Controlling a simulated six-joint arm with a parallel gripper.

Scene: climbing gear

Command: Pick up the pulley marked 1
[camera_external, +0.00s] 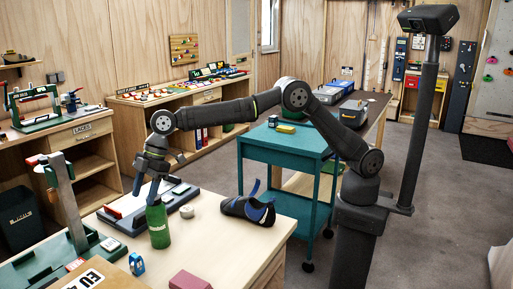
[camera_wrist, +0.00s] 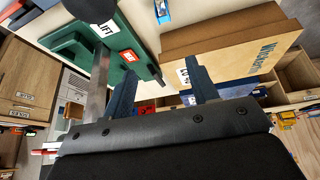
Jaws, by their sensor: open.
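A small blue item with a white marking (camera_external: 137,263) stands on the light wooden table, near the front left. It looks like a pulley, but its number is too small to read. A similar blue and white item shows at the top edge of the wrist view (camera_wrist: 162,11), partly cut off. My gripper (camera_external: 157,186) is above the table, behind and above the blue item, near the green bottle (camera_external: 158,226). In the wrist view my gripper (camera_wrist: 161,80) has its two dark blue fingers apart, with nothing visibly held between them.
A green-based stand with a grey post (camera_external: 75,215) and a cardboard box (camera_external: 105,277) flank the blue item. The box (camera_wrist: 240,35) also shows in the wrist view. A dark shoe (camera_external: 248,208), a white roll (camera_external: 187,212) and a red block (camera_external: 189,280) are on the table (camera_external: 225,247).

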